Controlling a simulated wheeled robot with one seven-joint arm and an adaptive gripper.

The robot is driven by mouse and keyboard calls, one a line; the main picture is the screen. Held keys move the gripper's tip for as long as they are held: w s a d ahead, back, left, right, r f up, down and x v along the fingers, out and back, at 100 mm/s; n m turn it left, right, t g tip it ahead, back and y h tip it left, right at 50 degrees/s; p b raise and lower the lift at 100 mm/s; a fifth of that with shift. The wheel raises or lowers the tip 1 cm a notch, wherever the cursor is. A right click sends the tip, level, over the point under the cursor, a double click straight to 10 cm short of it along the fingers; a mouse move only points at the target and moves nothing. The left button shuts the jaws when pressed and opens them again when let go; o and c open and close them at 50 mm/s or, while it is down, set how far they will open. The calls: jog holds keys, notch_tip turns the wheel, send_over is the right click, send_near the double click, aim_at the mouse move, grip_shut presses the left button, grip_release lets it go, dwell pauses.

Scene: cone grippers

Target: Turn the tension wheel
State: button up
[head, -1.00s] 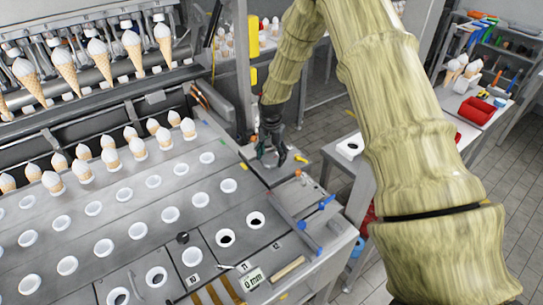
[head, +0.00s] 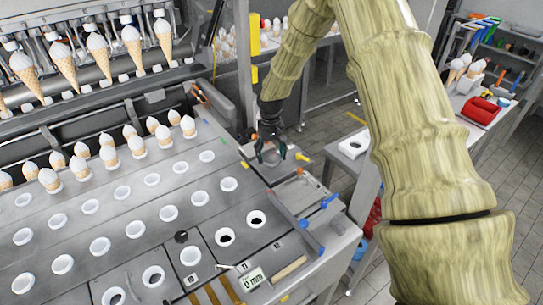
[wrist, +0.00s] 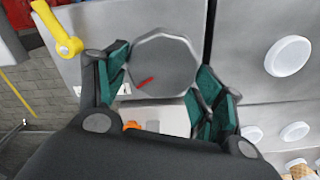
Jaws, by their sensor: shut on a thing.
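The tension wheel (wrist: 163,66) is a grey, many-sided knob with a red mark near its lower left edge in the wrist view. My gripper (wrist: 163,80) has its green-padded fingers on either side of the wheel, shut on it. In the head view my gripper (head: 270,154) points down at the far right corner of the machine's top, and the wheel is mostly hidden there by the fingers.
A yellow lever (wrist: 58,30) stands left of the wheel in the wrist view. White-rimmed cup holes (head: 226,237) and rows of cones fill the machine top. A "0 mm" display (head: 254,279) sits near the front edge. Blue handles (head: 312,243) are at the right edge.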

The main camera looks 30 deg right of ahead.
jog(key=n+b, duration=0.1)
jog(key=n, duration=0.4)
jog(key=shift+a+n, duration=0.15)
jog(key=shift+n, duration=0.15)
jog(key=n, duration=0.5)
jog(key=shift+s+a, duration=0.15)
dwell(0.3)
jog(key=o, duration=1)
jog(key=shift+a, duration=0.1)
jog(key=shift+r, duration=0.15)
